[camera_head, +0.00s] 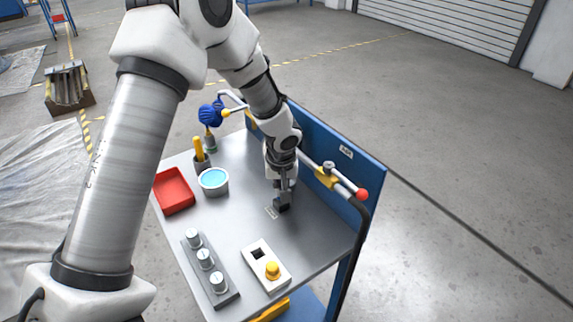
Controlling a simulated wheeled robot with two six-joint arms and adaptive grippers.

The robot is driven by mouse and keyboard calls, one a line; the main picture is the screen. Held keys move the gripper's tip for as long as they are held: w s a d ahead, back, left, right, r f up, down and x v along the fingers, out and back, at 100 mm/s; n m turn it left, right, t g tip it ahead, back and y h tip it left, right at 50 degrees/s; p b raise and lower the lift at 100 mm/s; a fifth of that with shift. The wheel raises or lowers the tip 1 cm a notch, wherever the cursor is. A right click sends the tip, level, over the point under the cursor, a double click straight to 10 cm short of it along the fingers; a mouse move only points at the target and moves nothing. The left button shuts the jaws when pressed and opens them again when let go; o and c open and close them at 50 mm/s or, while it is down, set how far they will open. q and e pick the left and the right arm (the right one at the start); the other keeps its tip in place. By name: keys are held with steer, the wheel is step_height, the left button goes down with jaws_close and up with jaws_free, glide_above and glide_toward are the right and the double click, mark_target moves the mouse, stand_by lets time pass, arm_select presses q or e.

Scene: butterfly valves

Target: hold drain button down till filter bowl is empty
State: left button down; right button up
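My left arm reaches across the picture, and its gripper (281,204) points down at the grey worktop beside a small printed label (271,213). The dark fingertips look close together. What lies under or between them is hidden, and I cannot tell whether they touch a button. I cannot make out a filter bowl for certain; my arm covers part of the pipework along the blue back panel. A round grey container with light blue contents (213,181) stands left of the gripper. A yellow button (272,270) sits on a pale box in front, apart from the gripper. My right gripper is not in view.
A red tray (173,191) lies at the worktop's left. A dark strip with three metal knobs (205,259) lies at the front left. A pipe with a yellow fitting (326,176) and red end (361,194) runs along the blue panel (345,160). The worktop's right front is clear.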

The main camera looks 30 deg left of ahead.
arm_select(q)
steer(key=shift+s+d+f+b, duration=0.1)
steer(key=shift+s+f+b, duration=0.05)
steer(key=shift+f+b, duration=0.35)
steer(key=shift+f, duration=0.2)
steer(key=shift+w+r, duration=0.35)
stand_by(1.9)
stand_by(1.2)
steer(key=shift+r+p, duration=0.6)
steer(key=shift+r, duration=0.15)
steer(key=shift+w+a+r+p, duration=0.1)
steer(key=shift+a+r+p, duration=0.05)
steer(key=shift+r+p, duration=0.3)
steer(key=shift+a+r+p, duration=0.15)
steer(key=shift+r+p, duration=0.2)
steer(key=shift+r, duration=0.2)
steer(key=shift+p+v, duration=0.95)
steer(key=shift+v, duration=0.55)
steer(key=shift+a, duration=0.1)
steer(key=shift+w, duration=0.1)
